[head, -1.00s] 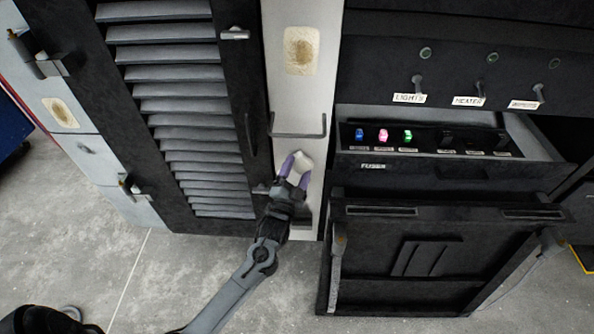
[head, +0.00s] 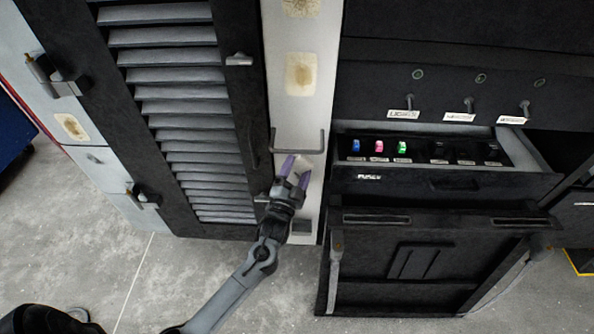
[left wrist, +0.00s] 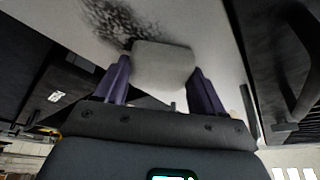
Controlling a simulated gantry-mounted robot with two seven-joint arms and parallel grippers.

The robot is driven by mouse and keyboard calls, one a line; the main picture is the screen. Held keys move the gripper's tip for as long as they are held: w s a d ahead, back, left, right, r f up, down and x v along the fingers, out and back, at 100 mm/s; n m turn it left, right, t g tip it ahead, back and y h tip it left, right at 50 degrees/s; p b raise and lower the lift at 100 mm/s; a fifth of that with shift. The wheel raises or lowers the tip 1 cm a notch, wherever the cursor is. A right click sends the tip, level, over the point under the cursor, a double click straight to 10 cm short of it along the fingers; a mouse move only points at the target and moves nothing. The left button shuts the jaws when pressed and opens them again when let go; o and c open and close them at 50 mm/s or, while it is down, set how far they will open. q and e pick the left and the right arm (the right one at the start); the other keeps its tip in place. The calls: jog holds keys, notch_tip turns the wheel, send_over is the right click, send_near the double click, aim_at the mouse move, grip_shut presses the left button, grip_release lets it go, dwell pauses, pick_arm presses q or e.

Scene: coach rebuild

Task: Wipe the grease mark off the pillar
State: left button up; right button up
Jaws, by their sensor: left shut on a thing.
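The pale pillar (head: 285,110) stands between the louvred door and the black cabinet. My left gripper (head: 293,168) is low in front of it, just below a bar handle, shut on a pale grey pad (head: 303,164). The left wrist view shows the pad (left wrist: 163,66) between the purple fingers (left wrist: 160,84) of this gripper. A dark, speckled grease mark (left wrist: 115,22) lies on the pale surface beside the pad there. The pad overlaps the mark's edge in the picture; I cannot tell whether they touch. In the head view the mark does not show clearly. My right gripper is not in view.
A bar handle (head: 299,150) crosses the pillar above my gripper. Brownish patches (head: 300,74) sit higher on the pillar. The louvred door (head: 185,110) is left; an open fuse drawer (head: 440,185) and lower panel (head: 425,262) jut out right. Floor shows at front left.

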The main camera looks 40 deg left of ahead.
pick_arm(q)
jog(key=shift+r, duration=0.15)
notch_tip(320, 180, down, 10)
jog(key=b, duration=0.5)
jog(key=shift+b, duration=0.3)
dwell(0.6)
jog(key=shift+s, duration=0.1)
jog(key=shift+s+d+p, duration=0.9)
jog(key=shift+s+d, duration=0.05)
jog(key=shift+s, duration=0.2)
jog(key=shift+s+d+p, duration=0.85)
jog(key=shift+s+d, duration=0.05)
jog(key=shift+s, duration=0.25)
